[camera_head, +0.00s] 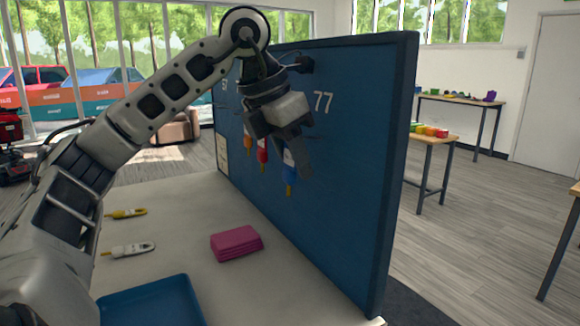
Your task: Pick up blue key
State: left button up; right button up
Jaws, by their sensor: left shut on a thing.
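The blue key (290,182) is at the blue pegboard-like panel (350,150), pointing down, below the number 77. My left gripper (296,158) reaches over from the left and is shut on the blue key's upper part, which the fingers partly hide. I cannot tell whether the key still touches the panel or its hook. A red key (262,154) and an orange key (248,138) hang to the left of it. My right gripper is not in view.
A yellow key (125,213) and a white key (127,249) lie on the pale table (185,230). A pink stack (236,243) and a blue tray (150,304) are also on it. The upright panel bounds the table's right side.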

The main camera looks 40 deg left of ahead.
pick_arm(q)
jog(key=shift+r, duration=0.15)
jog(key=shift+r, duration=0.15)
jog(key=s+a+b, duration=0.1)
jog(key=s+a, duration=0.1)
jog(key=s, duration=0.6)
jog(key=s+a+b, duration=0.1)
jog(key=s+a, duration=0.2)
jog(key=s, duration=0.6)
jog(key=shift+s, duration=0.15)
jog(key=shift+s, duration=0.1)
